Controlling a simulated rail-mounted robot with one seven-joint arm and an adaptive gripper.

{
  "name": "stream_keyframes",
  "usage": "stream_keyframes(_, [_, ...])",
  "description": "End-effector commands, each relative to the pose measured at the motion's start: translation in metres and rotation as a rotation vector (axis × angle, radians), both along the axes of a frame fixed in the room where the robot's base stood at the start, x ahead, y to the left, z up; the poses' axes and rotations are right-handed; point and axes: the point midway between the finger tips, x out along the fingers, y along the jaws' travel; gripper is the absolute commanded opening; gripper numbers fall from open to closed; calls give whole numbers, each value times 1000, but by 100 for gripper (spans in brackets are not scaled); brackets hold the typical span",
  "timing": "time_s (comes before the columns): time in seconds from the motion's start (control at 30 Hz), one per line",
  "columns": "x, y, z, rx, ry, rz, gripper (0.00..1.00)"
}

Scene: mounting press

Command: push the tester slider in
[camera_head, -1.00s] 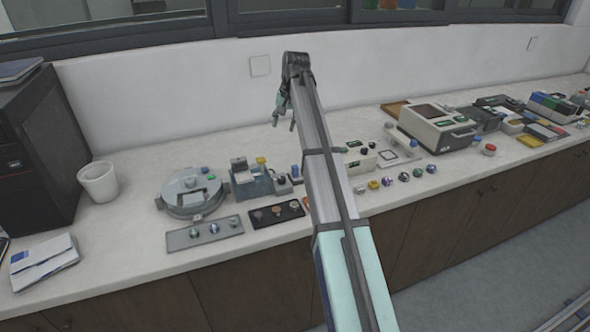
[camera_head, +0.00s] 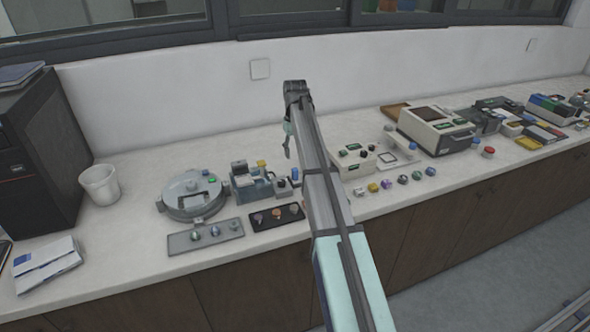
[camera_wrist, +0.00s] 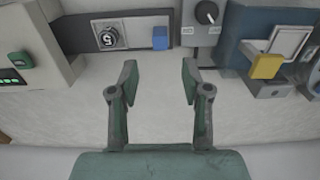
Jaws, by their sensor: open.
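My gripper (camera_wrist: 160,76) is open and empty, with two fingers apart over bare bench top. In the head view my gripper (camera_head: 287,146) hangs at the back of the bench, behind the small devices. In the wrist view a dark panel with a round dial (camera_wrist: 109,37) carries a blue block (camera_wrist: 160,38), just beyond the fingertips and apart from them. This block may be the tester slider; I cannot tell for sure. The blue block (camera_head: 295,173) also shows in the head view. Most of the panel is hidden there by my arm.
A grey box with a black knob (camera_wrist: 206,12) stands right of the blue block in the wrist view. Right of it is a blue-grey machine with a yellow block (camera_wrist: 267,66). A white box with green displays (camera_wrist: 22,62) is at left. Bench between the fingers is clear.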

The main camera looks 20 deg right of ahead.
Motion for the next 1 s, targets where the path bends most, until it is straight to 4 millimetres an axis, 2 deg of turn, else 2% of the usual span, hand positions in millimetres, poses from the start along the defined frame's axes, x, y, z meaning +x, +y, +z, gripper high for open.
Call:
stream_keyframes(0.2, [-1, 0, -42, 1, 2, 0, 48])
stream_keyframes(0.4, [-1, 0, -73, 1, 2, -1, 48])
stream_keyframes(0.63, [0, 0, -90, 0, 0, -1, 48])
stream_keyframes(0.93, [0, 0, -92, 0, 0, -1, 48])
stream_keyframes(0.97, [0, 0, -92, 0, 0, -1, 41])
stream_keyframes(1.0, [0, 0, -92, 0, 0, -1, 27])
